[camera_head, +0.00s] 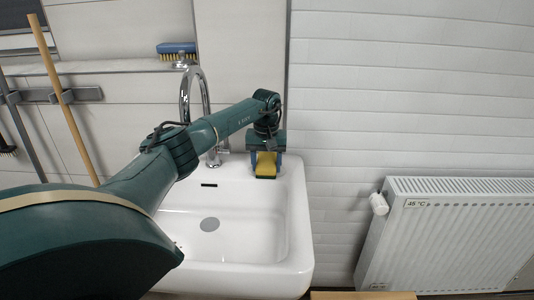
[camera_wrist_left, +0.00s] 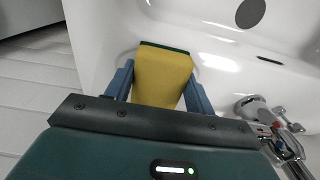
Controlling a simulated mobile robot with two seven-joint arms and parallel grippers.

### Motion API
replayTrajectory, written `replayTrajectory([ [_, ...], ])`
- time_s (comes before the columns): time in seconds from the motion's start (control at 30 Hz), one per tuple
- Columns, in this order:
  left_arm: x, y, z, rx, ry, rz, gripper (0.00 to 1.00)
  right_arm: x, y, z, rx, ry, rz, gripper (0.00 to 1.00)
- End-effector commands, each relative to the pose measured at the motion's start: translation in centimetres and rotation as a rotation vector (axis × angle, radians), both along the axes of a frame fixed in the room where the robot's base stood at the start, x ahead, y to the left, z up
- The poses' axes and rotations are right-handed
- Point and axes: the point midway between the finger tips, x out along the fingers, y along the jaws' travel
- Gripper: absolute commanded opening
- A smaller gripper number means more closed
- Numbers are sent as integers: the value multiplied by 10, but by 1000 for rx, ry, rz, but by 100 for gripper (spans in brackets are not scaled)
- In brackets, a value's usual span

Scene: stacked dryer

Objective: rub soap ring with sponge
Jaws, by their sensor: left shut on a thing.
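My left gripper (camera_head: 266,158) is at the back right corner of the white sink (camera_head: 302,240). It is shut on a yellow sponge (camera_head: 265,164) with a dark green layer along its edge. In the left wrist view the sponge (camera_wrist_left: 161,75) sits between the two blue fingers of the left gripper (camera_wrist_left: 158,88). The sponge is over or against the sink's rim; I cannot tell whether it touches. No soap ring shows clearly in the basin. My right gripper is not in view.
A chrome faucet (camera_head: 205,95) stands at the back of the sink, left of the gripper. A blue brush (camera_head: 177,48) lies on the ledge above. A white radiator (camera_head: 450,240) stands at the right, and a wooden stick (camera_head: 62,95) leans at the left. The basin's middle is clear.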

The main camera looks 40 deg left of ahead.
Motion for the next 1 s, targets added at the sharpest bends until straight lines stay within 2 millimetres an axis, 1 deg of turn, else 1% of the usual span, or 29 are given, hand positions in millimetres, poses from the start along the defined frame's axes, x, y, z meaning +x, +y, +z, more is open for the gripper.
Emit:
replayTrajectory([
  [0.03, -3, -2, 1, 1, 4, -3, 36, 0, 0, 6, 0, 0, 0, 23],
  [0.23, -8, -6, -1, -1, 6, -2, 36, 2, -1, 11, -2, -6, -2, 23],
  [0.4, -19, -15, 1, 0, 9, -3, 36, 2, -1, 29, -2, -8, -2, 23],
  [0.5, -26, -21, 0, 0, 10, -3, 36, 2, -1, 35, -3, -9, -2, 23],
  [0.7, -34, -28, -3, -2, 10, -3, 36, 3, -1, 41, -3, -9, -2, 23],
  [0.83, -36, -26, -4, -2, 11, -2, 36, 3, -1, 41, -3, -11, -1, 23],
  [1.0, -43, -17, -2, 1, 12, 1, 36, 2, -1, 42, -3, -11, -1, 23],
])
